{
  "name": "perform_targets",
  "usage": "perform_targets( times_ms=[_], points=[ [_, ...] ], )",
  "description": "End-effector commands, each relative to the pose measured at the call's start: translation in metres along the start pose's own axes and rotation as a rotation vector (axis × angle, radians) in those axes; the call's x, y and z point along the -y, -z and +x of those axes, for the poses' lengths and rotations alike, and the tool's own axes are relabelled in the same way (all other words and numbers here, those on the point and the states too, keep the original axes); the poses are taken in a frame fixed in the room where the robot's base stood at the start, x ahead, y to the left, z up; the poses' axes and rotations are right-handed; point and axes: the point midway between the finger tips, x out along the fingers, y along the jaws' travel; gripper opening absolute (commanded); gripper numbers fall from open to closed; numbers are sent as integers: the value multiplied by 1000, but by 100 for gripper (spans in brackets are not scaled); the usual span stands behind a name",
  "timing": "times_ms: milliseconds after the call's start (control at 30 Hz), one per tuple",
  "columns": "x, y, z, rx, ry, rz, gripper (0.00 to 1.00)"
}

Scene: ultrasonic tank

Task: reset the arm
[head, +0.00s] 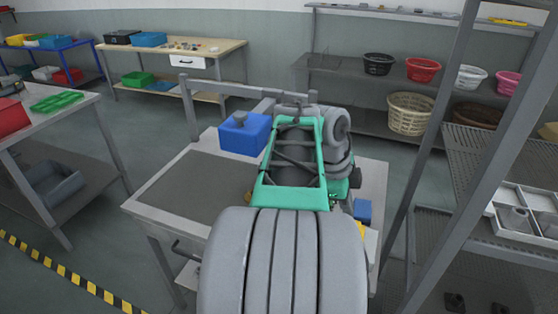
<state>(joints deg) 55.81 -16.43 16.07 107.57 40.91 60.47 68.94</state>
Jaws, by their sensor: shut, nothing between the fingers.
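My arm fills the lower middle of the head view, with a large grey ribbed link in front. Beyond it, over the grey-topped cart (185,188), are a teal frame-like part and rounded grey parts that look like my folded arm. I cannot make out my gripper or its fingertips; they seem hidden behind these parts. I see nothing held.
A blue box (240,137) with a grey knob stands at the cart's back. A small blue item (363,210) lies at its right side. A wooden workbench (220,55) is behind, a grey rack (480,160) at right. The cart's left top is bare.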

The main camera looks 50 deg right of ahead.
Motion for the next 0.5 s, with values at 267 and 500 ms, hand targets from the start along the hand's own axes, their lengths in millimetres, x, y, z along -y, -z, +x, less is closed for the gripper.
perform_targets(
  times_ms=[267,500],
  points=[
    [7,-16,8,17,39,-628,0],
    [-56,-98,37,152,156,-1603,0]
  ],
)
